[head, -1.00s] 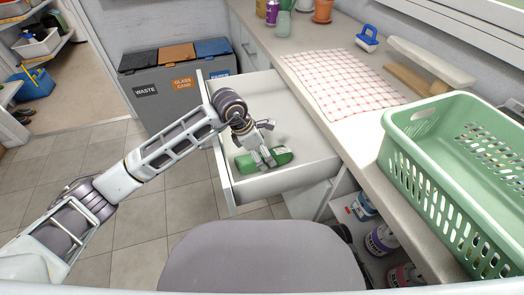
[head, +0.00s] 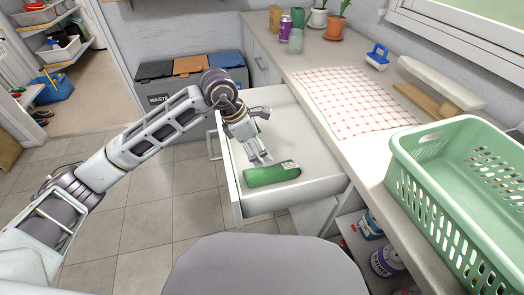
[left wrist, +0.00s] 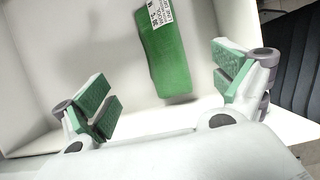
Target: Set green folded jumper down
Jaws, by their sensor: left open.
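The green folded jumper (head: 271,174), a rolled-looking bundle with a white printed label, lies in the open white drawer (head: 320,187) near its front end. In the left wrist view the jumper (left wrist: 172,68) lies on the drawer floor, beyond and between the spread fingers, apart from both. My left gripper (head: 259,158) is open and empty, just behind and above the jumper in the head view. Its green-padded fingers (left wrist: 163,90) show wide apart in the left wrist view. My right gripper is out of view.
A green perforated basket (head: 460,190) stands on the counter at right. A checked cloth (head: 355,102) lies flat on the counter. Grey waste bins (head: 185,95) stand behind the drawer. The drawer's rear has free room.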

